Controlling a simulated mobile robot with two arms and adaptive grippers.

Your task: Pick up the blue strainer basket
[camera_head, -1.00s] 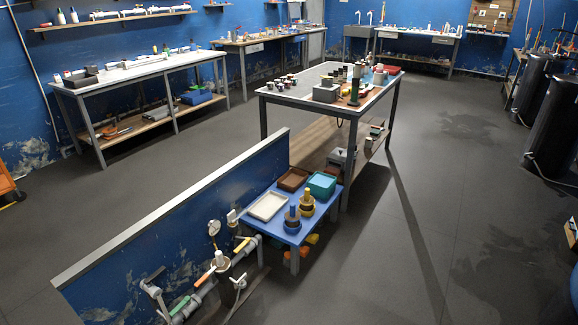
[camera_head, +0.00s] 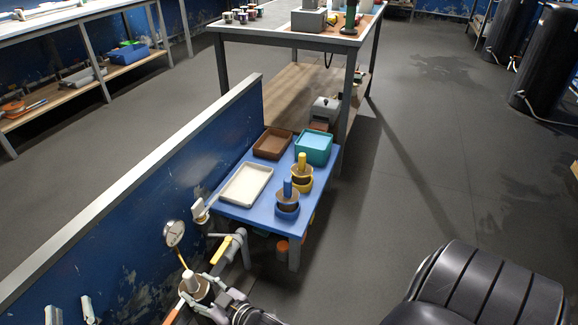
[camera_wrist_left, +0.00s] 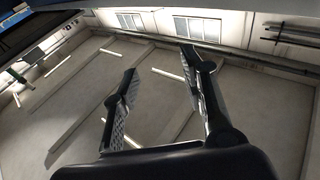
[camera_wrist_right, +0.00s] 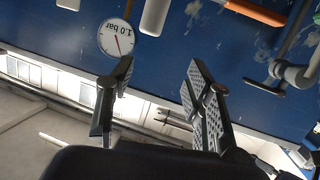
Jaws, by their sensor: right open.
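The blue strainer basket (camera_head: 287,207) stands upright on the blue low table (camera_head: 236,212), near its front right corner. It has a blue post on top and a brown band. A yellow strainer basket (camera_head: 302,183) stands just behind it. My right gripper (camera_head: 205,287) is low in the head view, by the pipework and well short of the basket. In the right wrist view its fingers (camera_wrist_right: 160,65) are apart and empty, with the gauge beyond. My left gripper shows only in the left wrist view (camera_wrist_left: 158,62), fingers apart and empty. Neither wrist view shows the basket.
A white tray (camera_head: 226,197), a brown tray (camera_head: 259,151) and a teal container (camera_head: 327,157) share the table. A pressure gauge (camera_head: 174,233) and pipes stand in front, beside a low blue wall (camera_head: 136,248). Floor right of the table is clear.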

